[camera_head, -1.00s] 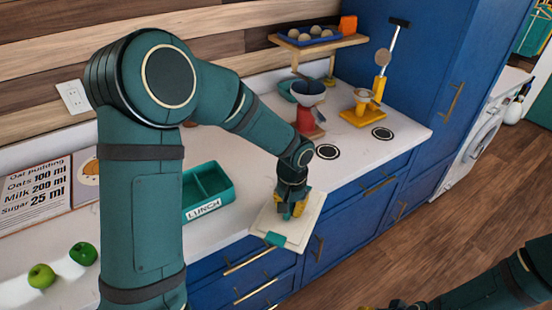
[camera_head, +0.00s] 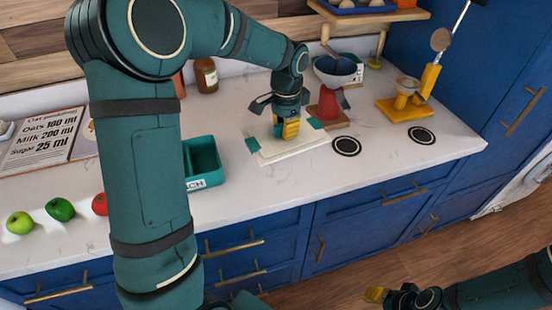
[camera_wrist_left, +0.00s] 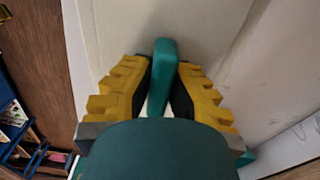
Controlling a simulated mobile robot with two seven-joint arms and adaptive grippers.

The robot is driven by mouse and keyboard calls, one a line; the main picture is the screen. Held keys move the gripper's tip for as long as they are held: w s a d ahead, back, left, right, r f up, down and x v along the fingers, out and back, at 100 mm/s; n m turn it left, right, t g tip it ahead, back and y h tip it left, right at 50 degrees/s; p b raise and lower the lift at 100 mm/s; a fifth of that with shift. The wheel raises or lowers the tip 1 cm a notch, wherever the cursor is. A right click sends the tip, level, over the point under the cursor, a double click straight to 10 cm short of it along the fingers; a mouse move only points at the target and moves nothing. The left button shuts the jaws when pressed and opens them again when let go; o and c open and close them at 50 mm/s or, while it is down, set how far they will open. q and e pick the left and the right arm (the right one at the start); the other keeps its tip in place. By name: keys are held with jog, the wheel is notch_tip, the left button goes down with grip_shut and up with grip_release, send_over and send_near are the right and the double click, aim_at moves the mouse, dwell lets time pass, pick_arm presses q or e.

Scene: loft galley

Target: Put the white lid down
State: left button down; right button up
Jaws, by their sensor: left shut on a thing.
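The white lid (camera_head: 298,147) is a flat square plate with teal clips at its edges. In the head view it lies flat at or just above the countertop, right of the teal lunch box (camera_head: 207,181). I cannot tell whether it touches the counter. My left gripper (camera_head: 287,131) points down over the lid's middle. In the left wrist view its yellow fingers are shut on the lid's teal handle (camera_wrist_left: 162,75), and the white lid surface (camera_wrist_left: 205,25) spreads behind. My right gripper (camera_head: 375,295) is low at the bottom right, away from the counter; its opening is unclear.
The white countertop (camera_head: 260,190) is clear in front of the lid. Right of it are a black ring mark (camera_head: 346,146), a red stand with a bowl (camera_head: 337,72) and a yellow stand (camera_head: 405,105).

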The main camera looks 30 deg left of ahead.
pick_arm(q)
jog(key=a, duration=0.1)
jog(key=a+r+m, duration=0.1)
jog(key=a, duration=0.1)
jog(key=shift+s+r+m+b, duration=0.1)
jog(key=shift+r+m+b, duration=0.15)
jog(key=shift+m+b, duration=0.15)
notch_tip(320, 180, down, 10)
jog(key=shift+r+b, duration=0.15)
jog(key=shift+b, duration=1)
jog(key=shift+f, duration=0.2)
jog(key=c, duration=1.1)
grip_release()
jog(key=shift+r, duration=0.1)
notch_tip(320, 180, up, 12)
jog(key=p, duration=0.2)
jog(key=shift+r+p, duration=0.1)
jog(key=shift+p, duration=0.25)
